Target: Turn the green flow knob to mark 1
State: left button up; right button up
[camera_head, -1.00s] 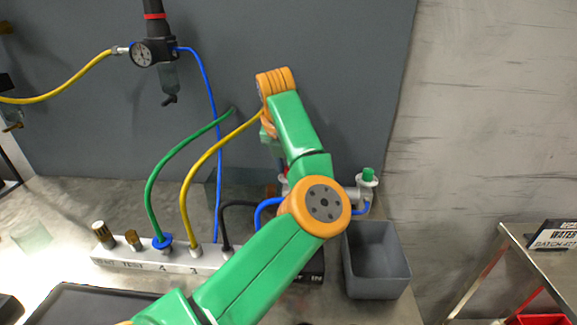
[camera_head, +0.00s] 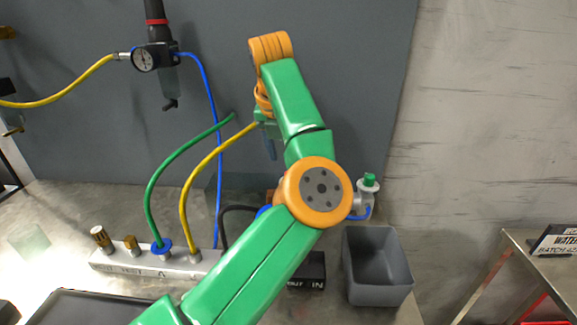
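The green flow knob (camera_head: 370,180) sits on top of a pale fitting (camera_head: 364,200) right of centre, above the grey bin. Its marks are too small to read. One green and orange arm of mine comes in from the lower left and folds over the bench. Its gripper, my left (camera_head: 269,142), hangs below the orange wrist, in front of the grey panel, left of the knob and apart from it. It is mostly hidden behind the arm, so its opening cannot be made out. My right gripper does not show.
A pale manifold (camera_head: 125,262) with brass fittings and green, yellow, black and blue hoses lies along the bench. A grey bin (camera_head: 378,285) stands below the knob. A metal table (camera_head: 520,250) is at right.

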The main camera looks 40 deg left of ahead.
aim_at(369, 182)
jog(key=k+l, duration=0.15)
jog(key=l, duration=0.25)
jog(key=k+l, duration=0.1)
jog(key=l, duration=0.3)
jog(key=k+l, duration=0.15)
jog(key=l, duration=0.25)
jog(key=k+l, duration=0.15)
jog(key=l, duration=0.25)
jog(key=k+l, duration=0.15)
jog(key=l, duration=0.25)
